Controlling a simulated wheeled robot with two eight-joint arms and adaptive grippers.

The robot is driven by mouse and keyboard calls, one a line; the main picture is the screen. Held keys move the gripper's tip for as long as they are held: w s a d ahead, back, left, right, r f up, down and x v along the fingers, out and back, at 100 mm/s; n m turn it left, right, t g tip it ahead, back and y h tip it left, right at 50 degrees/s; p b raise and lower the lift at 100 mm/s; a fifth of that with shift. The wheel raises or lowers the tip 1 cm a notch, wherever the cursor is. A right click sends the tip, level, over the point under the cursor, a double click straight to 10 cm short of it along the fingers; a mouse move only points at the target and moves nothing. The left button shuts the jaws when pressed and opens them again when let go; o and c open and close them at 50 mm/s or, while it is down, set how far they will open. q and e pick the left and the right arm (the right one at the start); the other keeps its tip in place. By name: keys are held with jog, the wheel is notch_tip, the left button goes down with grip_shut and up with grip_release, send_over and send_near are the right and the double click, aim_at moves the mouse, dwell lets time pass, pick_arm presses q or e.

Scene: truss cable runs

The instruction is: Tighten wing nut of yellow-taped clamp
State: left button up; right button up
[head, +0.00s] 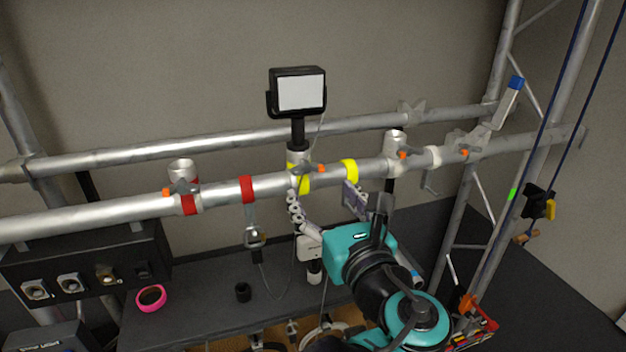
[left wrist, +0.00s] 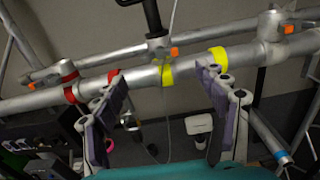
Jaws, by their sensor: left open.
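The yellow-taped clamp (head: 298,159) sits on the front truss pipe under the black lamp, with yellow tape (head: 304,184) at its base. Its orange-tipped wing nut (head: 318,169) points right. In the left wrist view the clamp (left wrist: 157,47) is at upper middle, with its wing nut (left wrist: 174,52) on the right side. My left gripper (head: 324,205) is open and empty, below and in front of the pipe. In the left wrist view its two fingers stand wide apart (left wrist: 160,105), below the clamp and touching nothing that I can see. My right gripper is not visible.
A second yellow band (head: 349,170) wraps the pipe to the right. A red-taped clamp (head: 184,185) is at left and other clamps (head: 396,146) at right. A red strap (head: 247,190) holds a hanging shackle. A lamp (head: 298,92) stands above. A pink tape roll (head: 151,298) lies on the dark bench.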

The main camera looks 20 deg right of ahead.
pick_arm(q)
jog(key=shift+s+d, duration=0.1)
jog(key=shift+s, duration=1.55)
jog(key=shift+f, duration=0.1)
jog(key=w+a+f+n+g+y+b, duration=0.1)
jog(key=w+a+f+n+g+b, duration=0.1)
jog(key=a+f+n+b, duration=0.6)
jog(key=w+a+f+n+g+y+b, duration=0.1)
jog(key=a+f+g, duration=0.35)
jog(key=f, duration=0.85)
jog(key=w+a+f+n+g+y+b, duration=0.1)
jog(key=w+a+f+n+b, duration=0.1)
jog(key=a+f+n+b, duration=0.5)
jog(key=s+a+f+n+g+h+b, duration=0.1)
jog(key=s+a+f+n+b, duration=0.2)
jog(key=f, duration=0.9)
jog(key=s+a+f+n+g+h+b, duration=0.1)
jog(key=s+a+f+n+b, duration=0.2)
jog(key=a+f+n+b, duration=0.3)
jog(key=s+a+f+n+g+h+b, duration=0.1)
jog(key=s+a+f+n+b, duration=0.2)
jog(key=f, duration=1.5)
jog(key=a+n+b, duration=0.1)
jog(key=n+b, duration=0.2)
jog(key=n, duration=0.4)
jog(key=shift+a+f+n+h, duration=0.3)
jog(key=shift+a+n, duration=0.1)
